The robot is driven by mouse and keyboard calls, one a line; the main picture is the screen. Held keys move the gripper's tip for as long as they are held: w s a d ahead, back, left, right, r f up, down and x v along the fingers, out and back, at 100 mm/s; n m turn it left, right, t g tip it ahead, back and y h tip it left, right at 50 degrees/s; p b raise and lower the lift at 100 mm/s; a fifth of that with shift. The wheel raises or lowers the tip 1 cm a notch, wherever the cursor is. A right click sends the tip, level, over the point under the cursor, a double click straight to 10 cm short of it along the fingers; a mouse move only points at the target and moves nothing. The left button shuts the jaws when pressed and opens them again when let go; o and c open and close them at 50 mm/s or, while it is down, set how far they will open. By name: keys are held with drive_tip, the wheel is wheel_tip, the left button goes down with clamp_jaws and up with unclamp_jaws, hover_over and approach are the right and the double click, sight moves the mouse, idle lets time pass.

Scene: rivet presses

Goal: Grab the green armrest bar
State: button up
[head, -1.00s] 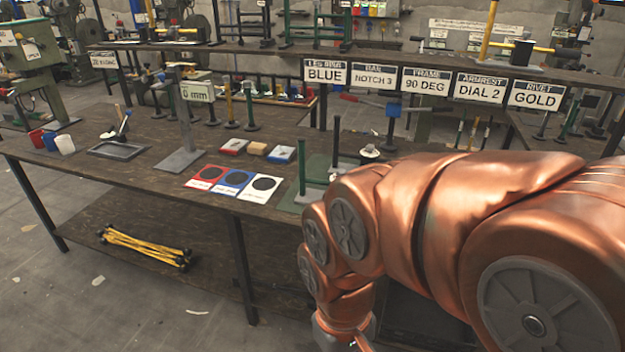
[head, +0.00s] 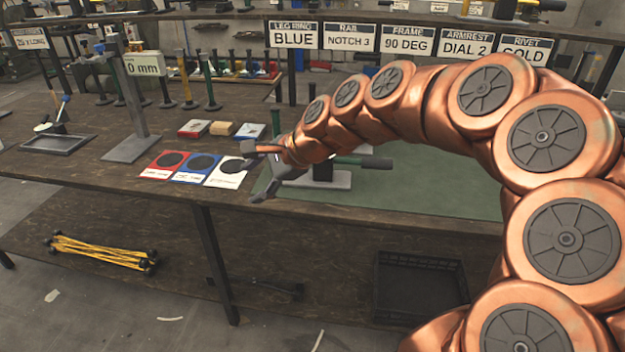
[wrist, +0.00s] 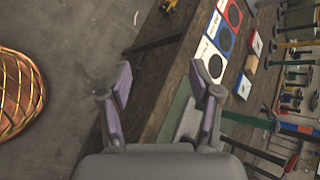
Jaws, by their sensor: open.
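My gripper (head: 252,173) is open and empty over the front edge of the bench, by the white card and the green mat. In the wrist view its two fingers (wrist: 162,85) are spread, with floor and bench edge beyond. I cannot tell for certain which green bar is the armrest bar.
The green mat (head: 440,190) lies under my arm. Red, blue and white cards (head: 192,168) lie left of my gripper, near a gauge stand (head: 135,105). Green and yellow posts (head: 208,85) stand behind. A black crate (head: 420,285) and yellow bars (head: 100,250) are on the lower shelf.

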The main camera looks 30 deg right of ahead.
drive_tip(key=w+d+f+m+t+h+b, duration=0.1)
drive_tip(key=w+d+m+t+b, duration=0.15)
drive_tip(key=d+m, duration=0.5)
drive_tip(key=w+d+f+m+t+h+b, duration=0.15)
drive_tip(key=w+d+m, duration=0.25)
drive_tip(key=d, duration=0.6)
drive_tip(key=w+d+f+m+t+h+b, duration=0.1)
drive_tip(key=w+d+f+m+t+h, duration=0.15)
drive_tip(key=d+m, duration=0.45)
drive_tip(key=shift+n+g+y, duration=0.25)
drive_tip(key=shift+n+y, duration=0.15)
drive_tip(key=shift+n, duration=0.55)
drive_tip(key=w, duration=0.1)
drive_tip(key=w+d+f, duration=0.1)
drive_tip(key=w, duration=0.1)
drive_tip(key=w+d+f, duration=0.1)
drive_tip(key=w, duration=0.1)
drive_tip(key=shift+w+d+f, duration=0.1)
drive_tip(key=shift+w+d, duration=0.05)
drive_tip(key=shift+w, duration=0.1)
drive_tip(key=shift+x, duration=0.85)
drive_tip(key=shift+w, duration=0.1)
drive_tip(key=shift+c, duration=0.2)
clamp_jaws()
